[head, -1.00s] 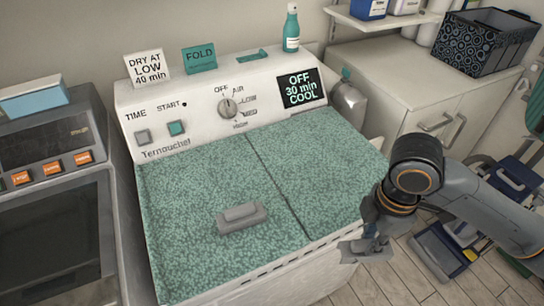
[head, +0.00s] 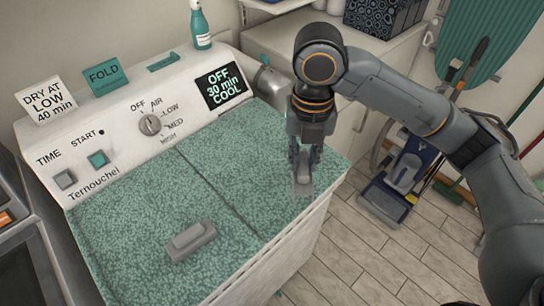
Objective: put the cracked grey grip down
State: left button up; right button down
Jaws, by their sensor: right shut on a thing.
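My right gripper (head: 304,158) points down over the right half of the green speckled dryer top (head: 240,150), near its front right edge. It is shut on a grey grip (head: 303,186), whose lower end shows below the fingers. I cannot make out a crack on it, nor whether it touches the surface. A second grey grip (head: 191,241), a block with a raised bar, lies on the left half of the top, apart from the gripper. My left gripper is not in view.
The dryer's control panel (head: 130,150) rises behind the top, with a knob, signs and a teal bottle (head: 201,25). A dark seam splits the top; much of it is clear. Cleaning gear (head: 403,180) stands on the floor at right.

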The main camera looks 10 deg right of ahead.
jog(key=w+f+p, duration=0.1)
jog(key=w+f, duration=0.2)
jog(key=w+a+f+p, duration=0.1)
jog(key=w+f+p, duration=0.1)
jog(key=w+f, duration=0.1)
jog(key=w+a+f+p, duration=0.1)
jog(key=w+f+p, duration=0.1)
jog(key=w+f, duration=0.2)
jog(key=shift+a+f, duration=0.2)
jog(key=shift+f, duration=0.35)
jog(key=shift+s+f, duration=0.1)
jog(key=shift+f, duration=0.05)
jog(key=shift+f, duration=0.1)
jog(key=c, duration=1.2)
grip_release()
